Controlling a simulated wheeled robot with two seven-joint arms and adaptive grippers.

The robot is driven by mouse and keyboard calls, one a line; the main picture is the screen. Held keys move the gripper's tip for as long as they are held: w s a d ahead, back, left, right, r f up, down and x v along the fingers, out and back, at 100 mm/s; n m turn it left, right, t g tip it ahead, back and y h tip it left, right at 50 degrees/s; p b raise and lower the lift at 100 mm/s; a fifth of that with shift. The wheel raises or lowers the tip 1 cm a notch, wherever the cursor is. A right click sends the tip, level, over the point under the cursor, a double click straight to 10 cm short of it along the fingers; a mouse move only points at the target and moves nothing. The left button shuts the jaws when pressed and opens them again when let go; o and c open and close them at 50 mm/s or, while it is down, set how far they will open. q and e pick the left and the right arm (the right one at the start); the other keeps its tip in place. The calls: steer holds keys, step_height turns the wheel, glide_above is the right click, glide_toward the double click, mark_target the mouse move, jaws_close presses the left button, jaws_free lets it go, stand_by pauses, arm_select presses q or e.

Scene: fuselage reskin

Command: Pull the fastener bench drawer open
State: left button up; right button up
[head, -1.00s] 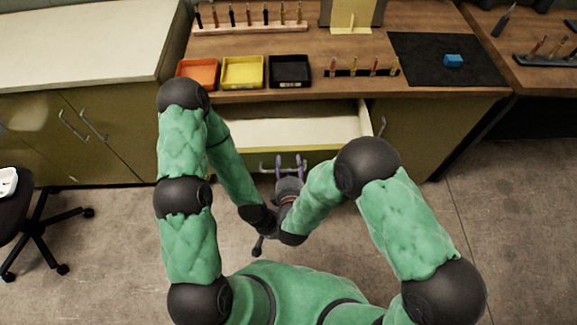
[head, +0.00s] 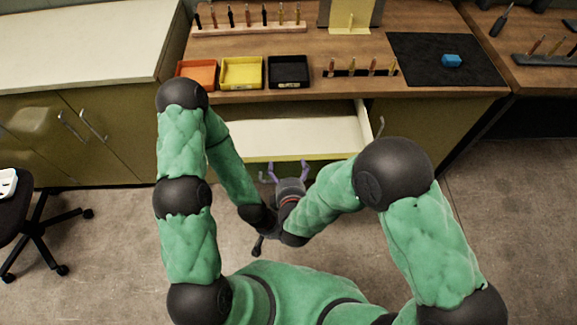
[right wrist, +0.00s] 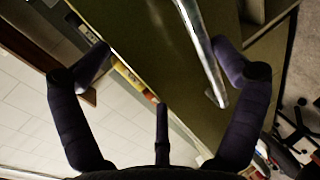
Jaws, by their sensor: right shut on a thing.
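The fastener bench drawer (head: 300,137) is pulled partway out beneath the wooden bench top, and its pale interior shows in the head view. My right gripper (head: 287,170) is at the drawer's front with its purple fingers pointing at it. In the right wrist view the metal handle (right wrist: 203,52) runs between the spread-looking fingers, close to the right-hand finger, against the olive drawer front (right wrist: 160,35). The right gripper is shut on the handle. My left arm reaches in from the left and ends beside the right wrist; its gripper is mostly hidden there.
Orange (head: 196,73), yellow (head: 242,72) and black (head: 289,71) trays stand along the bench's front edge above the drawer. A chair (head: 25,220) stands at far left. Floor before the bench is clear.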

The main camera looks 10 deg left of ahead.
steer(key=shift+s+r+p, duration=0.65)
steer(key=shift+s+r, duration=0.2)
steer(key=shift+r, duration=0.25)
steer(key=shift+c, duration=0.2)
steer(key=shift+s+d, duration=0.3)
steer(key=shift+s, duration=0.4)
steer(key=c, duration=0.5)
steer(key=shift+o, duration=0.2)
steer(key=s+d+p, duration=0.2)
steer(key=s+p, duration=0.2)
steer(key=s, duration=0.4)
steer(key=shift+d+r, duration=0.3)
steer(key=shift+r, duration=0.15)
